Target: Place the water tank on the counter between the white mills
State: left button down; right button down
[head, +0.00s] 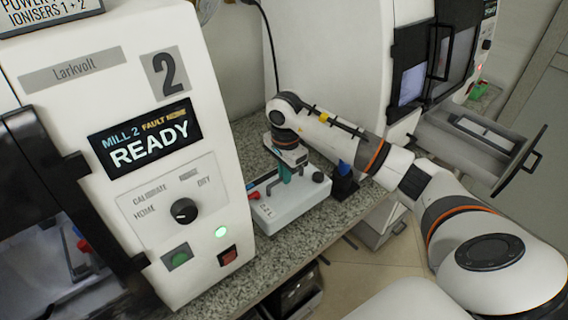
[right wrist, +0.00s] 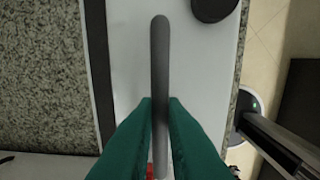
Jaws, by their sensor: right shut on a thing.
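The water tank (head: 293,212) is a white box with a dark knob, a red part and a grey bar handle on top. It is at the granite counter between the two white mills, close to the front edge; I cannot tell whether its base touches the counter. My right gripper (head: 285,174) reaches down over it, its teal fingers shut on the grey handle (right wrist: 160,60). The right wrist view also shows the tank's white top (right wrist: 130,50) and dark knob (right wrist: 213,6). My left gripper is in neither view.
Mill 2 (head: 110,90) stands at left with a READY display. The other white mill (head: 325,60) stands at right, beside an open grey drawer (head: 470,140). Speckled counter (head: 250,160) shows behind the tank. A dark blue object (head: 344,182) is right of the tank.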

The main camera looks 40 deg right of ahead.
aim_at(285, 188)
jog(key=shift+f, duration=0.4)
notch_tip(285, 188, down, 2)
jog(key=shift+p, duration=0.3)
jog(key=shift+f, duration=0.55)
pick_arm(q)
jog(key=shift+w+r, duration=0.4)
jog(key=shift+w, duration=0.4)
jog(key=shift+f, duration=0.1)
pick_arm(e)
jog(key=c, duration=1.9)
grip_release()
jog(key=shift+f, duration=0.25)
jog(key=shift+c, duration=0.2)
jog(key=o, duration=0.4)
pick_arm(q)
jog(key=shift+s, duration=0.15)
pick_arm(e)
jog(key=shift+o, duration=0.2)
jog(key=shift+r, duration=0.1)
jog(key=shift+r, duration=0.1)
